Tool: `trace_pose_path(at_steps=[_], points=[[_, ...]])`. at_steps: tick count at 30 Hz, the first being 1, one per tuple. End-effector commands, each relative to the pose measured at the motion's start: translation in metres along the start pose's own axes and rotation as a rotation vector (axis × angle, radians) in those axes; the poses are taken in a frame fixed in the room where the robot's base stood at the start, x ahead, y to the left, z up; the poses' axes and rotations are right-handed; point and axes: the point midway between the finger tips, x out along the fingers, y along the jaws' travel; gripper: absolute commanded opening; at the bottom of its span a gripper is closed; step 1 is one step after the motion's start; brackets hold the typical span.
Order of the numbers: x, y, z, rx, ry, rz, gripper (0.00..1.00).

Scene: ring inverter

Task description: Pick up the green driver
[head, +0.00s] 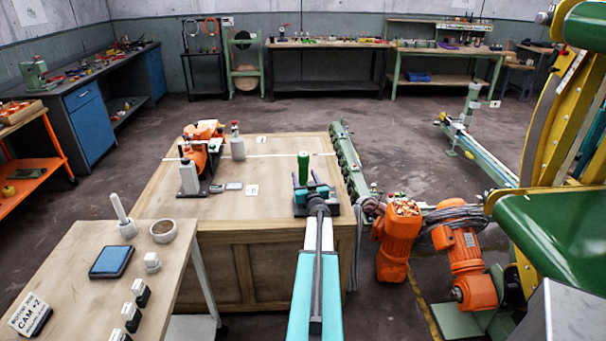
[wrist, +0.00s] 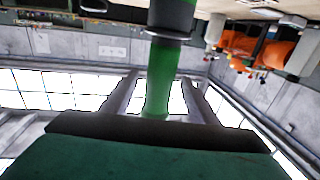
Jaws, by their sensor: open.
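The green driver (head: 303,166) stands upright on the wooden workbench (head: 220,206), its green upper part showing above my gripper. Its lower part is hidden behind the gripper in the head view. My gripper (head: 310,184) is at the driver with its jaws apart. In the wrist view, which looks upside down, the green part of the driver (wrist: 160,78) lies between the two grey fingers of my gripper (wrist: 160,92), with a gap visible on each side. A dark section of the driver shows at the top of that view.
Orange and grey equipment (head: 204,145) stands at the left back of the bench, with a grey bottle-like piece (head: 237,146) beside it. A green rail (head: 347,160) runs along the bench's right edge. A lower table (head: 75,262) with a blue pad (head: 111,262) is at front left.

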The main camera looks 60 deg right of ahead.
Motion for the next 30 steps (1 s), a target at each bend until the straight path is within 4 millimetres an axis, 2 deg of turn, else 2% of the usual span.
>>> trace_pose_path(at_steps=[17,30], points=[[0.007,0.000,-0.001,0.000,0.000,0.000,0.54],[0.041,0.001,-0.003,-0.001,-0.001,0.000,0.54]])
